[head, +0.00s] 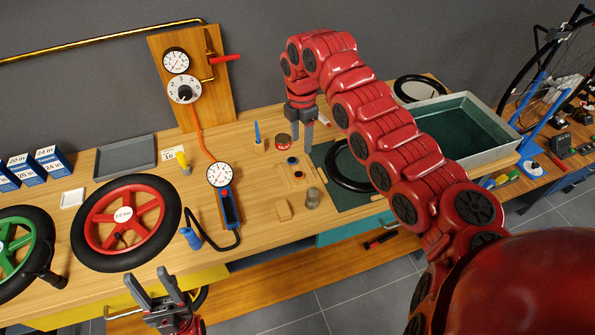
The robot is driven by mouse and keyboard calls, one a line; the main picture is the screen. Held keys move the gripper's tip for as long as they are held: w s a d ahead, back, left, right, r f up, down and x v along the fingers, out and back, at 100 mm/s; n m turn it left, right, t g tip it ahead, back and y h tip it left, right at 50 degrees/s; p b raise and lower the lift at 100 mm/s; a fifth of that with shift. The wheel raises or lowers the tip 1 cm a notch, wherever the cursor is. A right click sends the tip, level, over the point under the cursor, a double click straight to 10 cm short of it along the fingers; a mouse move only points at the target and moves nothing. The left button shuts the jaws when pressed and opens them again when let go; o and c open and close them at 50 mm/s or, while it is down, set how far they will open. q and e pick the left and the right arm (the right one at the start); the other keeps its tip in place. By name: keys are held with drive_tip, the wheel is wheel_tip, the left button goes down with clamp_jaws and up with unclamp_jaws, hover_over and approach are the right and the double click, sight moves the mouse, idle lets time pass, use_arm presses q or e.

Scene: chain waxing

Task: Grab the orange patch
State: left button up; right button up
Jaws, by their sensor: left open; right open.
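Two small dark round pieces lie on a light wooden board (285,180) on the bench, an upper one (292,160) and a lower one (299,174). They look like patches, but they are too small to tell which is orange. My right gripper (301,148) points down with its fingers apart, just above and behind this board, and holds nothing that I can see. My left gripper (150,279) is open and empty at the bench's front edge, below the red wheel (152,208).
A red tin (283,140) and a blue-tipped tool in a wooden block (258,140) stand left of my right gripper. A black tyre (346,168) lies on a green mat at right, partly hidden by my arm. A gauge pump (229,207) stands left.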

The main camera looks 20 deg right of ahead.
drive_tip(key=p, duration=0.3)
hover_over(299, 174)
drive_tip(key=f, duration=0.6)
drive_tip(key=shift+d+f, duration=0.2)
drive_tip(key=shift+f, duration=0.35)
drive_tip(key=f+p, duration=0.2)
drive_tip(key=f, duration=0.1)
drive_tip(key=shift+a+f+p, duration=0.25)
drive_tip(key=shift+f+p, duration=0.1)
drive_tip(key=shift+p, duration=0.05)
drive_tip(key=shift+f, duration=0.6)
drive_tip(key=shift+d, duration=0.1)
drive_tip(key=shift+f, duration=0.3)
clamp_jaws()
